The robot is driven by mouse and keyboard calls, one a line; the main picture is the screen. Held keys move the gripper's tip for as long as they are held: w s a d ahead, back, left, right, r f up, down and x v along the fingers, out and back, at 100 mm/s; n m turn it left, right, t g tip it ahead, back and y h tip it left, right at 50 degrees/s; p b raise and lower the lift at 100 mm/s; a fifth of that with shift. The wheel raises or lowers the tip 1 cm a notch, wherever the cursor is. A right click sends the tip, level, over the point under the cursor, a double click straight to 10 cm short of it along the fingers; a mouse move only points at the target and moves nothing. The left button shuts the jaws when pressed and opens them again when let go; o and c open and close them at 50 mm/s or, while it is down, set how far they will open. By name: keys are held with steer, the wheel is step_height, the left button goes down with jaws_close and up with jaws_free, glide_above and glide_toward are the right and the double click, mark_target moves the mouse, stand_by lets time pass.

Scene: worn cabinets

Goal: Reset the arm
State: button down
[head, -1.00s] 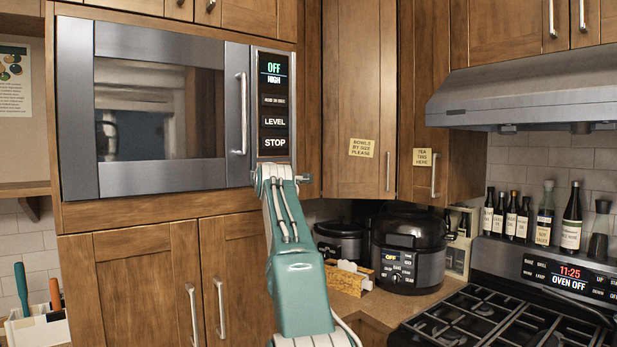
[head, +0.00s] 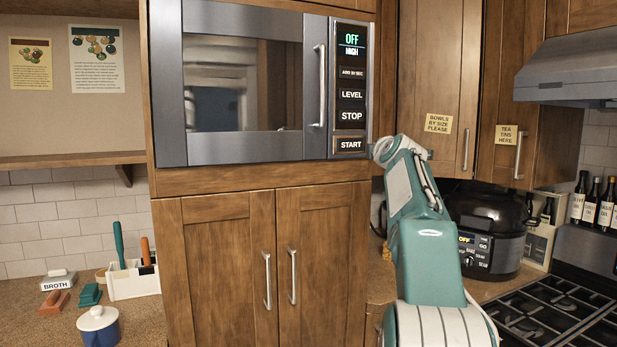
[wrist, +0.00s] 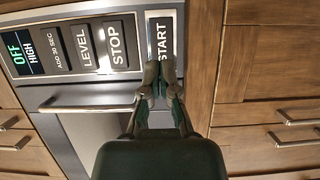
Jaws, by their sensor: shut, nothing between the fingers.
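My gripper (wrist: 160,78) is shut and empty in the wrist view. Its fingertips are in front of the lower edge of the START button (wrist: 163,38) on the microwave panel; I cannot tell whether they touch it. In the head view my green and white arm reaches up to the right of the microwave (head: 245,80), its end beside the START button (head: 352,145). The gripper fingers are hidden there behind the arm. The microwave door is closed and its display reads OFF and HIGH.
Closed cabinet doors (head: 230,270) lie below the microwave. The left counter holds a white utensil caddy (head: 133,283) and a blue-white pot (head: 98,325).

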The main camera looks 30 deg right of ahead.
steer(key=s+a+f+m+g+y, duration=0.15)
steer(key=a+f, duration=0.25)
steer(key=a, duration=0.6)
steer(key=s+a+f+m+g+y, duration=0.1)
steer(key=s+a+f+m+y, duration=0.3)
steer(key=a, duration=0.6)
steer(key=a+f+n+g+y, duration=0.15)
steer(key=a+f, duration=0.35)
steer(key=a, duration=0.5)
steer(key=s+a+f+m+g+y, duration=0.1)
steer(key=s+a+f+m+g, duration=0.1)
steer(key=s+a+f, duration=0.3)
steer(key=s+a+f+m+g, duration=0.1)
steer(key=s+a+f+m, duration=0.2)
steer(key=s+f, duration=0.8)
steer(key=s+a+f+m+g+y, duration=0.1)
steer(key=s+a+f+m+g, duration=0.1)
steer(key=s+a+f, duration=0.5)
steer(key=shift+s+f+m+g+y, duration=0.3)
steer(key=shift+s+f, duration=0.1)
steer(key=shift+f, duration=0.15)
